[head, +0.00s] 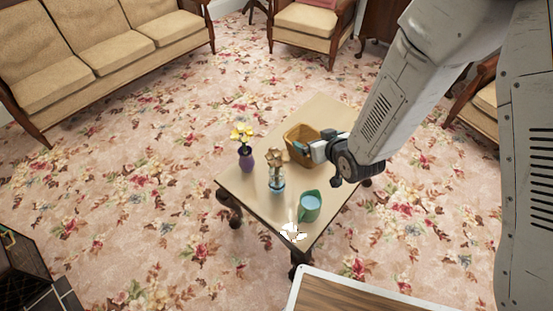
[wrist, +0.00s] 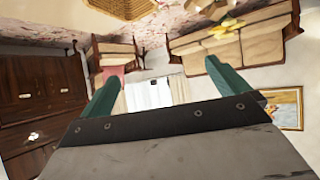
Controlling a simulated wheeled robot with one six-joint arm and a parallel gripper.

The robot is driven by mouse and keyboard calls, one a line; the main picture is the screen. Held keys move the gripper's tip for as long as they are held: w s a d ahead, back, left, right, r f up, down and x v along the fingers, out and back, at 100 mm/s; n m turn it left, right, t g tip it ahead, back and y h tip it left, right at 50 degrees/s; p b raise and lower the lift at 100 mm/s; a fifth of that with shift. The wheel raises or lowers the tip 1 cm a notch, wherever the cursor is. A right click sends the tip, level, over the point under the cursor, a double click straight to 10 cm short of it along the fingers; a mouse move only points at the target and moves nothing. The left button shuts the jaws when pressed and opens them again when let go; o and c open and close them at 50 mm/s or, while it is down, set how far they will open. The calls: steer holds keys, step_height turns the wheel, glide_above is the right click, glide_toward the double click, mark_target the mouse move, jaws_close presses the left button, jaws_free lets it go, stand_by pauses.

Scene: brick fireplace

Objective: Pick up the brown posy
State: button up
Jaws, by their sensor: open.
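The brown posy (head: 276,156) stands upright in a small light-blue vase (head: 277,184) near the middle of the wooden table. In the head view my gripper (head: 302,147) is to the right of the posy and slightly higher in the picture, by the basket. It does not touch the posy. In the wrist view the two teal fingers of my gripper (wrist: 163,68) are spread with nothing between them. Brownish petals at the top edge of the wrist view are cut off, and I cannot tell surely that they are the posy.
A purple vase with yellow flowers (head: 242,133) stands left of the posy. A woven basket (head: 296,133) is behind, partly hidden by my gripper. A teal mug (head: 310,206) and a white object (head: 293,232) are at the front. The table (head: 240,182) has bare room at left.

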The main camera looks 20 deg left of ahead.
mark_target(283, 161)
steer(key=s+a+f+y, duration=0.1)
steer(key=f, duration=0.1)
steer(key=s+a+f+n+y, duration=0.1)
steer(key=s+a+f, duration=0.1)
steer(key=f, duration=0.1)
steer(key=s+a+f, duration=0.2)
steer(key=shift+s+a+f+y, duration=0.2)
steer(key=shift+f+y, duration=0.05)
steer(key=shift+y, duration=0.15)
steer(key=x, duration=0.7)
steer(key=shift+s+a+f, duration=0.1)
steer(key=shift+a+f, duration=0.05)
steer(key=shift+a, duration=0.35)
steer(key=c, duration=1)
